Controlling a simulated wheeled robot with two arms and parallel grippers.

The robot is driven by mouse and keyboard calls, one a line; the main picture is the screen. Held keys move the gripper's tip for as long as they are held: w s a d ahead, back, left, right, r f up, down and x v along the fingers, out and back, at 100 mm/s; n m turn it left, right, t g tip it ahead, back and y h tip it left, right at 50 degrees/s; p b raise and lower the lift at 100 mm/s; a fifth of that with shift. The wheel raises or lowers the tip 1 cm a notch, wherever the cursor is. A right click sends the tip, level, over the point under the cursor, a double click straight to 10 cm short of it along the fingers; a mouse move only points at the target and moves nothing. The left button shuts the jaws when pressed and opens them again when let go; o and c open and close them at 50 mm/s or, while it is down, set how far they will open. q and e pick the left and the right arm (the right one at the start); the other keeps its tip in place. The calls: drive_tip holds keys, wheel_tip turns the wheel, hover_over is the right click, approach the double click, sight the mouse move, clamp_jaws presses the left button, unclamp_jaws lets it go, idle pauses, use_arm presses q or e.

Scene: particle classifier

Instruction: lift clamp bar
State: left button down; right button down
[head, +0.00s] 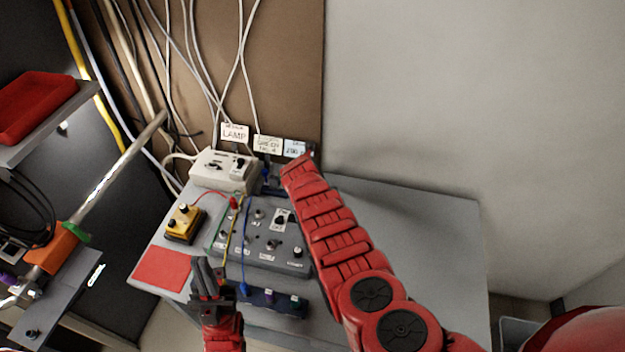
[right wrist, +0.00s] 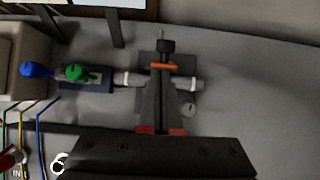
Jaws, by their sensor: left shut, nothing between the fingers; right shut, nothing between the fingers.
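In the right wrist view an orange bar (right wrist: 163,66), which looks like the clamp bar, lies under a black knob (right wrist: 167,46) on a dark plate (right wrist: 150,90). A pale cylinder (right wrist: 187,84) runs crosswise beneath it. My right gripper (right wrist: 160,72) is shut and empty, its fingertips over or at the bar; I cannot tell whether they touch it. In the head view my right arm hides the clamp and this gripper. My left gripper (head: 212,285) is shut and empty, in front of the grey control box (head: 265,262).
A white box (head: 225,170) stands at the back, with a yellow box (head: 185,222) and a red mat (head: 162,268) at left. Blue (right wrist: 38,69) and green (right wrist: 76,72) plugs sit left of the clamp. The table's right side (head: 430,240) is clear.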

drive_tip(key=shift+w+d+r+b, duration=0.2)
drive_tip(key=shift+w+r+b, duration=0.05)
drive_tip(key=shift+w+b, duration=0.2)
drive_tip(key=shift+w+d+b, duration=0.15)
drive_tip(key=shift+w+b, duration=0.05)
drive_tip(key=shift+b, duration=0.3)
drive_tip(key=shift+w+r+b, duration=0.25)
drive_tip(key=shift+w+b, duration=0.2)
drive_tip(key=shift+b, duration=0.3)
drive_tip(key=shift+d, duration=0.1)
